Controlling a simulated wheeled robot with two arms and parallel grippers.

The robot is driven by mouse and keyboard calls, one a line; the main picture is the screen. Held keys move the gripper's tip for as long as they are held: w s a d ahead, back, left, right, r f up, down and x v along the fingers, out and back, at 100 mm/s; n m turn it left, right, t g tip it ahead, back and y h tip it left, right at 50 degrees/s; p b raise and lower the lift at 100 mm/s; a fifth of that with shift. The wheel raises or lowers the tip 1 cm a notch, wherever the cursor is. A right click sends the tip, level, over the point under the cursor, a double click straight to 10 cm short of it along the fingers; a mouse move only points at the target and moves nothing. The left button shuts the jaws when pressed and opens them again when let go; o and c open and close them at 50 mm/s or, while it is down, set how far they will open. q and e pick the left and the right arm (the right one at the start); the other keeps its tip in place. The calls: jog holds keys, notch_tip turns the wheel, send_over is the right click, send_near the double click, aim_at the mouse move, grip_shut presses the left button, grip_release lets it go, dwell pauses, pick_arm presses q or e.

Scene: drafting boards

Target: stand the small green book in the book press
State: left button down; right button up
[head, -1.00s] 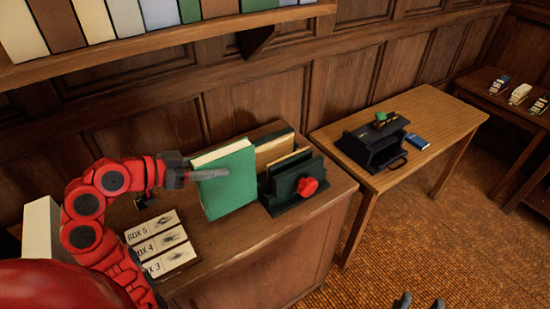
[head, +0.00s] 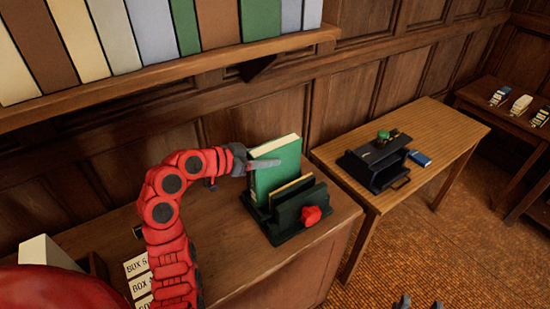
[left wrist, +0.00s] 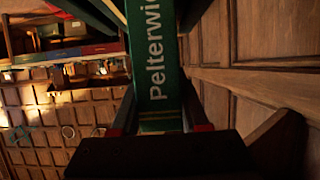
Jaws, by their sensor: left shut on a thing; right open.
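The green book (head: 284,153) is upright, with its pale page edges up, at the back of the book press (head: 287,217). The press is dark green with a red knob (head: 312,215). My left gripper (head: 262,165) is shut on the green book from the left. The book's lower part is partly hidden, so I cannot tell whether it touches the press base. In the left wrist view the green spine (left wrist: 157,60) shows the letters "Pelterwi" between the fingers. My right gripper (head: 418,302) is open and empty at the bottom edge, only its tips showing.
Another book (head: 291,188) with pale pages stands in the press, in front of the green one. Box cards (head: 138,280) lie at the cabinet's left. A shelf of books (head: 160,72) hangs above. A table (head: 440,125) at the right holds a black stand (head: 375,162) and a blue book (head: 420,158).

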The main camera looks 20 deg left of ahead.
aim_at(275, 171)
pick_arm(q)
jog(key=shift+w+d+r+p, duration=0.25)
jog(key=shift+w+d+p, duration=0.1)
jog(key=shift+w+d, duration=0.6)
notch_tip(275, 171, down, 4)
jog(key=shift+w+r+p, duration=0.1)
jog(key=shift+r+p, duration=0.05)
jog(key=shift+p, duration=0.75)
jog(key=shift+f, duration=0.2)
jog(key=shift+c, duration=2)
grip_release()
jog(key=shift+r, duration=0.1)
